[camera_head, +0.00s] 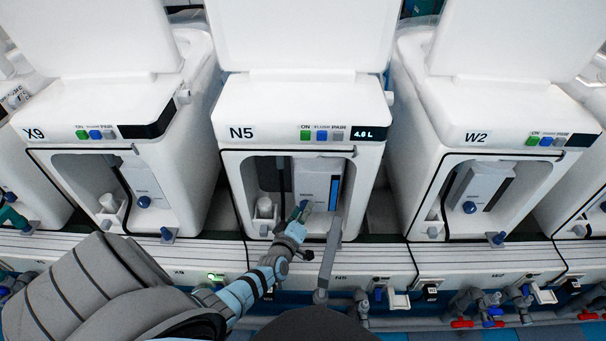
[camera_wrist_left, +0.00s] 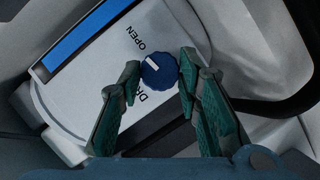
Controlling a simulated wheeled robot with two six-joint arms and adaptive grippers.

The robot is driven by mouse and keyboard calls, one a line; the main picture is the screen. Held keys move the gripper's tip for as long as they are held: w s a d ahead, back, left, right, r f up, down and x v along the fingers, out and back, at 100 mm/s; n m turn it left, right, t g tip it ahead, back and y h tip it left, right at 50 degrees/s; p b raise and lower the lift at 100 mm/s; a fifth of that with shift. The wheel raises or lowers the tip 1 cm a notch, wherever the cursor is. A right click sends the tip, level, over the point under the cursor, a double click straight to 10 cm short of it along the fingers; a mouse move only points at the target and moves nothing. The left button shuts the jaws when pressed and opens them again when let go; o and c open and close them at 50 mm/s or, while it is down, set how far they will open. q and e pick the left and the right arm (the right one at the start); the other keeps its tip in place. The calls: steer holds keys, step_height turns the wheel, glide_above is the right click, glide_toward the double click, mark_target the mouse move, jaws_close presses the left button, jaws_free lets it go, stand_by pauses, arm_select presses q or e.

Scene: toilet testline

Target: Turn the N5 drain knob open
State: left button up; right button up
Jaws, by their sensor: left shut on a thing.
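The N5 unit (camera_head: 300,120) stands in the middle of the head view, a white toilet-like housing with an open front recess. My left gripper (camera_head: 303,208) reaches into this recess from below. In the left wrist view the drain knob (camera_wrist_left: 163,78) is round and dark blue with a white pointer mark. My left gripper's green fingertips (camera_wrist_left: 159,68) are shut on it, one on each side. The pointer mark tilts up and left, roughly toward the printed word OPEN (camera_wrist_left: 136,38). In the head view the gripper hides the knob. My right gripper is not in view.
A blue gauge strip (camera_head: 335,192) is beside the knob panel. Similar units X9 (camera_head: 90,130) and W2 (camera_head: 490,137) flank N5. A small white cup (camera_head: 264,208) stands left in the N5 recess. A white ledge (camera_head: 375,261) runs below, with pipes and red valves (camera_head: 462,322) under it.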

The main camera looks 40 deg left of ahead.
arm_select(q)
steer(key=shift+r+m+g+p, duration=0.1)
steer(key=shift+m+g+p, duration=0.4)
steer(key=shift+p, duration=0.45)
steer(key=o, duration=1.1)
steer(key=shift+o, duration=0.2)
steer(key=shift+s, duration=0.1)
steer(key=v, duration=1.1)
steer(key=shift+s+d, duration=0.3)
steer(key=shift+s, duration=0.05)
